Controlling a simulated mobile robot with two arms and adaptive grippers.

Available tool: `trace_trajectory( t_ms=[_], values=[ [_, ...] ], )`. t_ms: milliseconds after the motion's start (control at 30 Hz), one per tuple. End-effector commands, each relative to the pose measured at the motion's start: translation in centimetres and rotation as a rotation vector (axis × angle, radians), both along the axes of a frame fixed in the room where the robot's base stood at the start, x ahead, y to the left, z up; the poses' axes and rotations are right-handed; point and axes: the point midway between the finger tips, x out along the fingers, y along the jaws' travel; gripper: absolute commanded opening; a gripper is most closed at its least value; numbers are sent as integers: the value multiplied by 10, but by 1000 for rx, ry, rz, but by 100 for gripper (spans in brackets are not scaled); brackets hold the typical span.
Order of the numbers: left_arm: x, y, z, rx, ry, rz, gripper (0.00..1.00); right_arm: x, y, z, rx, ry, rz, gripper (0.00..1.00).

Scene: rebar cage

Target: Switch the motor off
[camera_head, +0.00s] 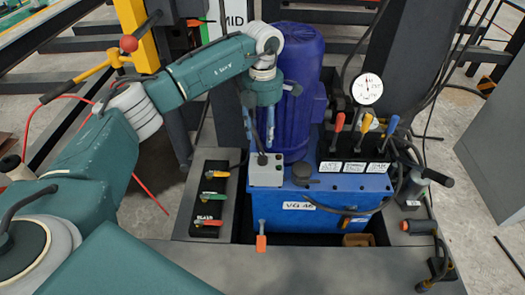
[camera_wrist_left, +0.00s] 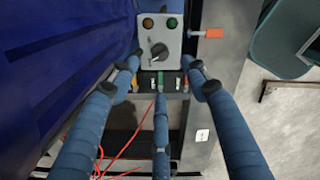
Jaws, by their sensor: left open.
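The grey switch box (camera_head: 265,170) stands on the front left of the blue hydraulic unit, in front of the blue motor (camera_head: 305,90). In the left wrist view the box (camera_wrist_left: 172,60) shows a dark rotary knob (camera_wrist_left: 158,50), an orange lamp (camera_wrist_left: 148,22) and a green lamp (camera_wrist_left: 171,22). My left gripper (camera_head: 262,140) points down just above the box. In the wrist view its blue fingers (camera_wrist_left: 164,72) are spread open around the knob end of the box, holding nothing. I cannot tell whether a fingertip touches it. My right gripper is not in view.
Left of the box is a black panel with orange, green and red levers (camera_head: 208,222). Right of it are several upright levers (camera_head: 355,150) and a pressure gauge (camera_head: 368,88). The blue tank (camera_head: 330,190) sits below. A yellow post (camera_head: 138,35) stands behind my left arm.

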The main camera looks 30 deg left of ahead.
Motion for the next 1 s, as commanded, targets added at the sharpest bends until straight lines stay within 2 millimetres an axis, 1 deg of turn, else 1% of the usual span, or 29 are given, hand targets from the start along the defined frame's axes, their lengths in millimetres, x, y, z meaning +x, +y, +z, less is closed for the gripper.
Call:
trace_trajectory(
  t_ms=[167,400,500,600,700,967,1000],
  values=[
    [-1,0,-28,1,4,-1,46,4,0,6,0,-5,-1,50],
    [-1,0,-73,1,3,0,46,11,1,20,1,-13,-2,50],
    [-1,0,-87,-1,3,1,46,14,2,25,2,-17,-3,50],
    [0,0,-97,1,1,0,46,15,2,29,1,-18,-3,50],
    [0,0,-101,1,-1,-1,46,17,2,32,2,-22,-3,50],
    [0,0,-103,1,-1,-1,46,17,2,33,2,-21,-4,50],
    [0,0,-103,1,-1,-1,44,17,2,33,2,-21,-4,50]
  ],
)
